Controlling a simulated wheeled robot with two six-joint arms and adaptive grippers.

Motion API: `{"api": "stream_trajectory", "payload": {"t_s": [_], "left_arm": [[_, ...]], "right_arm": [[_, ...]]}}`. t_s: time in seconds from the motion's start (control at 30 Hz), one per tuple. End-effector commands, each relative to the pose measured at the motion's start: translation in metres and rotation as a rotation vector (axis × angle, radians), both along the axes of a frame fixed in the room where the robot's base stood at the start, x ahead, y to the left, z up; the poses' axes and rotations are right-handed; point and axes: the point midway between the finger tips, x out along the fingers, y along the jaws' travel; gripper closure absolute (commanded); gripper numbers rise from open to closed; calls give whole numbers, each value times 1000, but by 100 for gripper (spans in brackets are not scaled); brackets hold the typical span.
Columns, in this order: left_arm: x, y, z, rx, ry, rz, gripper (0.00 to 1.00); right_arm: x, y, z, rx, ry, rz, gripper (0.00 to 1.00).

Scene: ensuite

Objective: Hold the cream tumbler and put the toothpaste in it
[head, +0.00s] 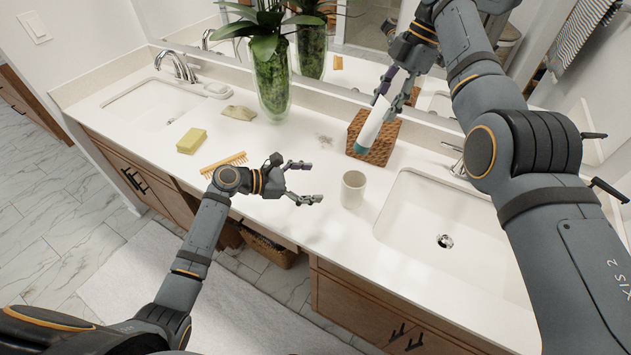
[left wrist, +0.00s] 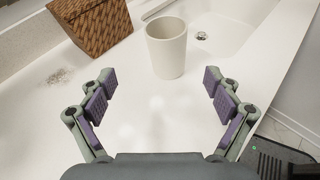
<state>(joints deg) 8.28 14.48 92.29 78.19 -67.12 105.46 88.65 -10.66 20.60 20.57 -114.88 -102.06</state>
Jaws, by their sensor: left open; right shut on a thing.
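The cream tumbler (head: 354,189) stands upright on the white counter, left of the right-hand sink. It also shows in the left wrist view (left wrist: 166,48), ahead of the open fingers and apart from them. My left gripper (head: 312,182) is open and empty just left of the tumbler, its fingers pointing toward it; it also shows in the left wrist view (left wrist: 160,92). My right gripper (head: 394,92) is shut on the toothpaste (head: 373,124), a white tube with a teal end. The tube is held tilted, teal end down, above and behind the tumbler, in front of the woven box.
A brown woven box (head: 377,150) stands behind the tumbler. The right sink (head: 455,235) is to its right. Counter around the tumbler is clear.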

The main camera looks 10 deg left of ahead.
Motion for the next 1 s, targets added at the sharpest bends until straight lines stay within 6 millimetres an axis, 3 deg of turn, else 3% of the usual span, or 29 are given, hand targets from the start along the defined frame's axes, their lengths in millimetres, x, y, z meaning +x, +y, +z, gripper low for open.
{"api": "stream_trajectory", "payload": {"t_s": [0.1,0.37,0.77,1.0], "left_arm": [[-4,-13,7,-71,56,4,10],[2,-24,5,-83,65,6,10],[37,-94,-20,-81,64,4,10],[48,-114,-28,-77,63,6,10]], "right_arm": [[0,0,0,1,-1,1,100],[0,0,0,1,-1,1,100],[0,0,0,0,-1,0,100],[0,0,0,1,-1,1,100]]}}
